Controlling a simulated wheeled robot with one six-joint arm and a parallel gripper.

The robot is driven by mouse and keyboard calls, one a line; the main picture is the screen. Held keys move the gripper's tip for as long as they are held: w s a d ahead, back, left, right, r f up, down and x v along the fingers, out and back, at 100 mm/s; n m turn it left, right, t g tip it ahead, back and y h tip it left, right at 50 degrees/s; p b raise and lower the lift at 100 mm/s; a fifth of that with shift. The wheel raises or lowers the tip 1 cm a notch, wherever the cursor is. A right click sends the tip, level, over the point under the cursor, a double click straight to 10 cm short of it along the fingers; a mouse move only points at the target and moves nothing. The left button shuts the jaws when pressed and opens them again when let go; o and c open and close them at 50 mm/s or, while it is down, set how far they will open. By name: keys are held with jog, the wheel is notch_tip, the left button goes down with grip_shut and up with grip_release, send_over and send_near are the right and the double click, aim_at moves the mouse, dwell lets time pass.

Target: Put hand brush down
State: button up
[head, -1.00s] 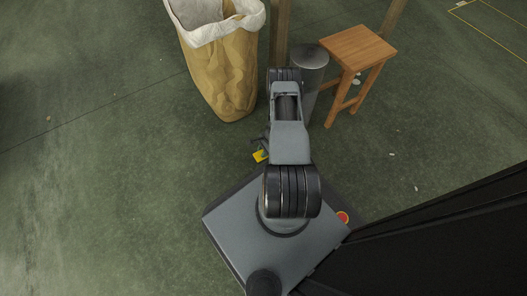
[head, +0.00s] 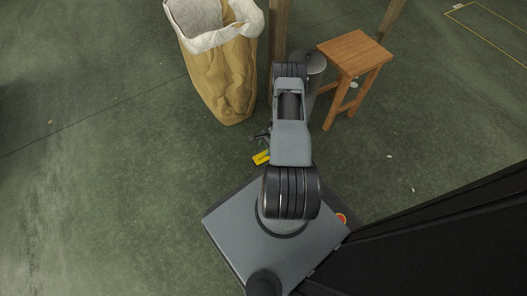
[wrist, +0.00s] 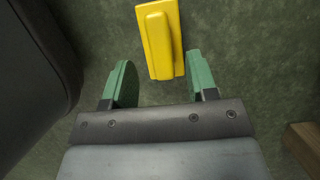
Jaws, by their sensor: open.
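The yellow hand brush (wrist: 160,40) lies against the green floor, just beyond my gripper in the wrist view. It is also a small yellow shape left of my arm in the head view (head: 261,158). My gripper (wrist: 160,83) is open, with its two green fingers wide apart. The brush's near end reaches into the gap between the fingertips in the picture, with clear space on both sides. Neither finger touches it. Its bristles are not visible. In the head view my gripper is mostly hidden by my arm.
A brown bag with a white liner (head: 222,85) stands beyond, to the left. A grey metal bin (head: 316,66) and a wooden stool (head: 352,55) stand to the right, behind my arm. Open green floor (head: 100,180) lies to the left.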

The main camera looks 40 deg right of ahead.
jog(key=w+r+n+p, duration=0.1)
jog(key=w+r+n, duration=0.15)
jog(key=r, duration=0.75)
jog(key=w+r+n+p, duration=0.1)
jog(key=w+r+n, duration=0.15)
jog(key=r, duration=0.65)
jog(key=w+a+r+n+h, duration=0.15)
jog(key=a+r, duration=0.25)
jog(key=r, duration=0.4)
jog(key=w+a+r+n, duration=0.1)
jog(key=a+r+n, duration=0.2)
jog(key=r, duration=0.5)
jog(key=s+a+r+n+t+h, duration=0.1)
jog(key=s+a+r+n, duration=0.4)
jog(key=s+a+r, duration=0.1)
jog(key=s+a+r+n+t+h, duration=0.1)
jog(key=s+a+r+n+h, duration=0.1)
jog(key=s+a+r+n, duration=0.3)
notch_tip(320, 180, up, 6)
jog(key=s+a, duration=0.1)
jog(key=s, duration=0.2)
jog(key=shift+a, duration=0.25)
jog(key=shift+w, duration=0.1)
